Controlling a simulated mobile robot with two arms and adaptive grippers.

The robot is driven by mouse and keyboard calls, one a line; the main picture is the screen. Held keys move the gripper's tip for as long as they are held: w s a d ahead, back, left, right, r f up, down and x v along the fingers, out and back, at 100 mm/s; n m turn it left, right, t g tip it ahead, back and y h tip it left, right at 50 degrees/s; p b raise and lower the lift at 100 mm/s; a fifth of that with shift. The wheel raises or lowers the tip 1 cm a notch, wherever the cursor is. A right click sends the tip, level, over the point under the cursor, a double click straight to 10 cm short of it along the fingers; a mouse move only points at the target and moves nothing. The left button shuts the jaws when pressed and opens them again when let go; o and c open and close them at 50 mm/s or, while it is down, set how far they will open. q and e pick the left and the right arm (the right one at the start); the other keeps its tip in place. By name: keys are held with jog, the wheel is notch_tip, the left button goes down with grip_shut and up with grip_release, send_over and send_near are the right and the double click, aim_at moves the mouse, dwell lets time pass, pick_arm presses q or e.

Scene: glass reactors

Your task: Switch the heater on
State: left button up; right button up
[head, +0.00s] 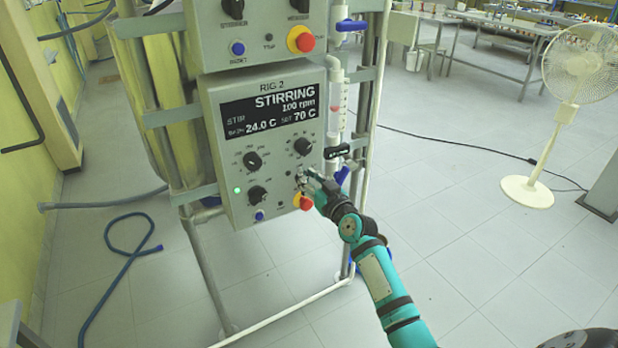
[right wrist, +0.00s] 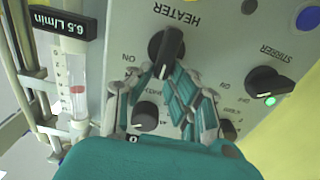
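In the head view my right gripper (head: 305,182) is at the lower right of the box and mostly hides the knob. The box's display (head: 268,107) reads STIRRING, 100 rpm, 24.0 C, set 70 C. My left gripper is not in view.
The stirrer knob (head: 258,195) has a lit green lamp (head: 237,190). A red stop button (head: 304,202) sits just below my right gripper. A flowmeter tube (right wrist: 76,90) stands beside the box. A white fan (head: 580,65) stands on the floor at right.

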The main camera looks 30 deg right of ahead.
grip_shut()
jog(key=m, duration=0.3)
jog(key=d+m, duration=0.1)
jog(key=m, duration=0.2)
jog(key=shift+d+f, duration=0.15)
jog(key=shift+f, duration=0.05)
jog(key=m, duration=0.5)
jog(key=shift+d+f+m+b, duration=0.3)
jog(key=shift+d+f+m, duration=0.1)
jog(key=o, duration=0.8)
grip_release()
jog(key=s, duration=1.2)
jog(key=shift+d, duration=0.25)
